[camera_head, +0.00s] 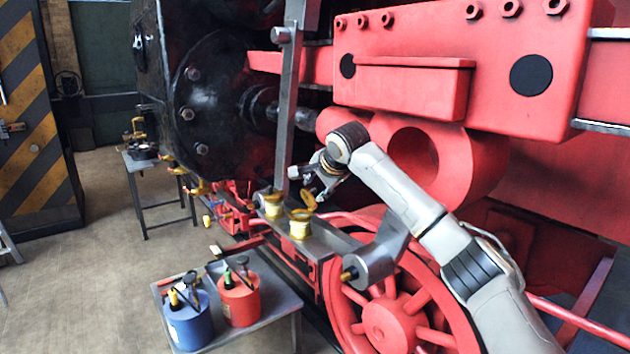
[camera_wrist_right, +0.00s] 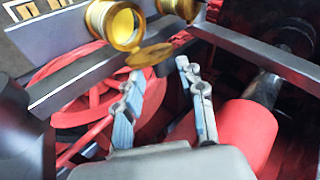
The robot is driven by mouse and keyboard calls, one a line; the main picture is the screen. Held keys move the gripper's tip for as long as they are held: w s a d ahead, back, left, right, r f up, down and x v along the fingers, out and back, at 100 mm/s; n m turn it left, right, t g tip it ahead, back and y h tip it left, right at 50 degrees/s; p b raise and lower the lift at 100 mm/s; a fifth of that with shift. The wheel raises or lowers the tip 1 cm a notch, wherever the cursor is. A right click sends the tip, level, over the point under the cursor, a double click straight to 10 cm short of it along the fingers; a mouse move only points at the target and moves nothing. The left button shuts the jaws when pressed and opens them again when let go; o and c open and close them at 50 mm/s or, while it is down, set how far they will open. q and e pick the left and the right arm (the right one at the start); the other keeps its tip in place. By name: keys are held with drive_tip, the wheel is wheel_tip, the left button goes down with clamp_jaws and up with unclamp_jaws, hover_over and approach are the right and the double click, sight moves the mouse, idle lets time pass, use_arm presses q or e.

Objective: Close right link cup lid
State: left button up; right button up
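Two brass cups stand on the grey link bar in the head view. The right link cup (camera_head: 300,225) has its round lid (camera_head: 308,200) standing open, tilted up above the rim. In the right wrist view the same cup (camera_wrist_right: 122,26) shows its open mouth, with the lid (camera_wrist_right: 150,55) swung out towards my fingers. The left cup (camera_head: 272,206) is beside it; I cannot tell how its lid stands. My right gripper (camera_head: 303,183) is just above and behind the right cup. In the wrist view its two fingers (camera_wrist_right: 160,72) are apart and empty, close to the lid.
A grey upright lever (camera_head: 291,100) stands close to the cups. The red wheel (camera_head: 392,322) and red frame (camera_head: 450,70) lie below and behind my right arm. A low table (camera_head: 282,308) in front holds a blue can (camera_head: 188,322) and a red can (camera_head: 239,302).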

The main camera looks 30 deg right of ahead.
drive_tip(key=shift+w+d+f, duration=0.1)
drive_tip(key=shift+w+f, duration=0.25)
drive_tip(key=shift+w, duration=0.05)
use_arm(q)
drive_tip(key=shift+s+r, duration=0.15)
drive_tip(key=shift+r, duration=0.15)
use_arm(e)
drive_tip(key=shift+f, duration=0.1)
use_arm(q)
drive_tip(key=shift+s, duration=0.1)
use_arm(e)
clamp_jaws()
use_arm(q)
drive_tip(key=shift+s+d, duration=0.1)
drive_tip(key=shift+d, duration=0.05)
